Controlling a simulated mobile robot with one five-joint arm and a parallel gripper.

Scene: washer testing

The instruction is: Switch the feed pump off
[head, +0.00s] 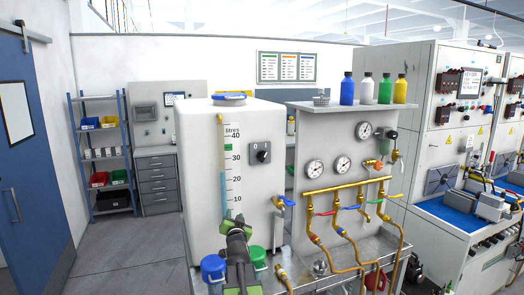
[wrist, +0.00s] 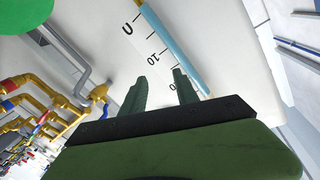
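A grey switch box (head: 265,154) with a black knob is mounted on the front of the white tank (head: 196,150), right of its litre scale. No label names it as the feed pump's switch, and its setting is too small to tell. My gripper (head: 236,222) is below and left of the box, in front of the tank's lower part and apart from the box. In the wrist view my gripper (wrist: 161,78) has its two green fingers apart with nothing between them. The tank face and blue level tube (wrist: 178,50) are beyond them; the switch box is not seen there.
Brass pipes (head: 345,188) with coloured valve handles and gauges stand right of the tank. Blue (head: 213,267) and green (head: 257,257) round lids flank my arm low in front. Bottles line the panel shelf (head: 355,105). Open floor (head: 130,250) lies to the left.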

